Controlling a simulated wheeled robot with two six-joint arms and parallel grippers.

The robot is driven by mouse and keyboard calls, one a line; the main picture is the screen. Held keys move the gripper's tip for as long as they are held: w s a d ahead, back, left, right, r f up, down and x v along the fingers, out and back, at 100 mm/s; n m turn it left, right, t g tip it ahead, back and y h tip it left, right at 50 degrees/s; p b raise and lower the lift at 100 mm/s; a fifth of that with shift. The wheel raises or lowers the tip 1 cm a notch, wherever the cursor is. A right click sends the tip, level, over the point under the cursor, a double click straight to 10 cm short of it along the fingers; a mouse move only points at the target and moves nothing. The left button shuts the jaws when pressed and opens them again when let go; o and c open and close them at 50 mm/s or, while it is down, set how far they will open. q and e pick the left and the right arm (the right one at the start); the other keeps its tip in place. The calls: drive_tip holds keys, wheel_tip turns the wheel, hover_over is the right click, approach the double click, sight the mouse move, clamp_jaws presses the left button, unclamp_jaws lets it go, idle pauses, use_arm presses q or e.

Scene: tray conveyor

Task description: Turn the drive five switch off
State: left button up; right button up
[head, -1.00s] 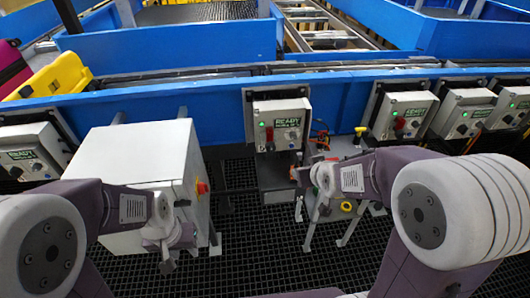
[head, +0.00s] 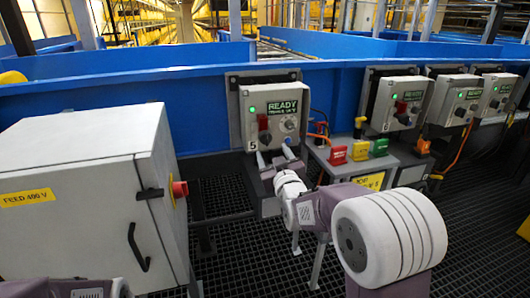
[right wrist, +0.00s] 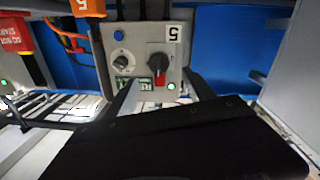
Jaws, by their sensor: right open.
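The drive five box (head: 290,143) is a grey control box marked 5 on the blue conveyor side, with a lit green lamp and a READY display (head: 283,107). Its black and red rotary switch (head: 264,124) is at the left of the panel, beside a small grey knob. In the right wrist view, the panel is upside down and the switch (right wrist: 158,66) shows a black upright handle with red by it. My right gripper (head: 275,156) is open and empty, just below and in front of the switch; its fingers (right wrist: 162,82) straddle the switch's line. My left gripper is out of view.
A white cabinet (head: 70,140) with a red knob stands at the left. Similar drive boxes (head: 402,100) line the conveyor to the right. A small grey stand with red, yellow and green blocks (head: 338,155) sits just right of my right gripper.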

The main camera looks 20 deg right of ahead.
sight(267, 141)
drive_tip(key=w, duration=0.3)
drive_tip(key=w+b, duration=0.1)
drive_tip(key=w, duration=0.5)
drive_tip(key=shift+d+b, duration=0.25)
drive_tip(key=shift+b, duration=0.1)
clamp_jaws()
